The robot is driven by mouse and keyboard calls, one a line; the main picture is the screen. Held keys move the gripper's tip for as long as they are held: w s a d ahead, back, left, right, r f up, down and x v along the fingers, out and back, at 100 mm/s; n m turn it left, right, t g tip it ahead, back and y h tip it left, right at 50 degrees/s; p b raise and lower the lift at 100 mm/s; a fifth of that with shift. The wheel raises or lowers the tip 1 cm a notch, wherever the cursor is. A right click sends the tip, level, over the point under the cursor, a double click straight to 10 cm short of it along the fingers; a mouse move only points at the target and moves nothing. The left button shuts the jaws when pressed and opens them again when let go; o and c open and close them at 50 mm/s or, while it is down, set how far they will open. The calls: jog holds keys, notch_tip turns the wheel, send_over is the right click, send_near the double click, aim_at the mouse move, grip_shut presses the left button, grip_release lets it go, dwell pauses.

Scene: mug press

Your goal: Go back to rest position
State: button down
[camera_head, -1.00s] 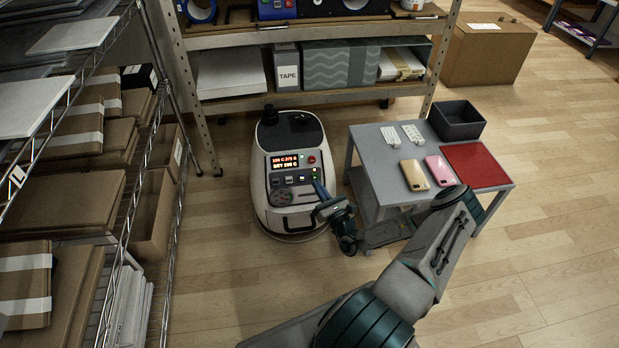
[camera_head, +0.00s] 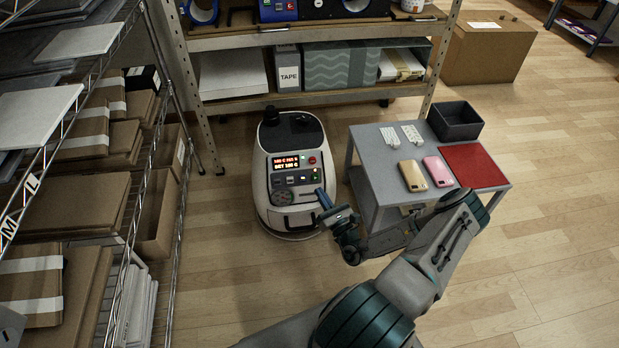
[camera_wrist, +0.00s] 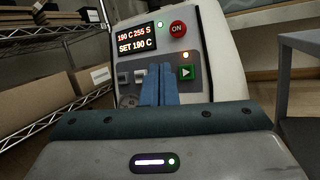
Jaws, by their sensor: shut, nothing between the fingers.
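My gripper (camera_head: 322,197) is shut and empty, its blue fingers together in front of the lower right of the white machine's front panel. In the wrist view my gripper (camera_wrist: 160,72) has its blue fingers side by side below the machine's display. The white machine (camera_head: 262,196) stands on the floor left of the grey table. Its panel in the wrist view (camera_wrist: 218,58) has a lit display reading 190 C 255 S and SET 190 C, a red ON button and a green button with an arrow. The fingers hide part of the panel.
The grey table (camera_head: 364,141) on the right carries a pink case (camera_head: 438,171), a tan case (camera_head: 412,175), two white items, a red mat (camera_head: 475,165) and a dark bin (camera_head: 456,120). Wire shelving with boxes stands left. A shelf stands behind. The floor at right front is clear.

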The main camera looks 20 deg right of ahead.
jog(key=shift+r, duration=0.1)
jog(key=s+a+r+n+g+y+p, duration=0.35)
jog(key=a+r+n+g+p, duration=0.3)
jog(key=r, duration=0.45)
jog(key=s+a+r+n+g+y+p, duration=0.2)
jog(key=a+r+n+g+y+p, duration=0.2)
jog(key=a+r+n+g, duration=0.45)
jog(key=s+a+r+n+g+y+p, duration=0.4)
jog(key=r+n, duration=0.5)
jog(key=r, duration=0.5)
jog(key=s+r+n+h+p, duration=0.4)
jog(key=r+p, duration=0.1)
jog(key=r, duration=0.6)
jog(key=s+d+r+n+h+p, duration=0.1)
jog(key=s+r+n+h+p, duration=0.3)
jog(key=r, duration=0.7)
jog(key=s+r+n+h+p, duration=0.4)
jog(key=r+p, duration=0.4)
jog(key=r, duration=0.4)
jog(key=shift+s+d+t+h, duration=0.35)
jog(key=shift+s+h, duration=0.3)
jog(key=shift+h, duration=0.2)
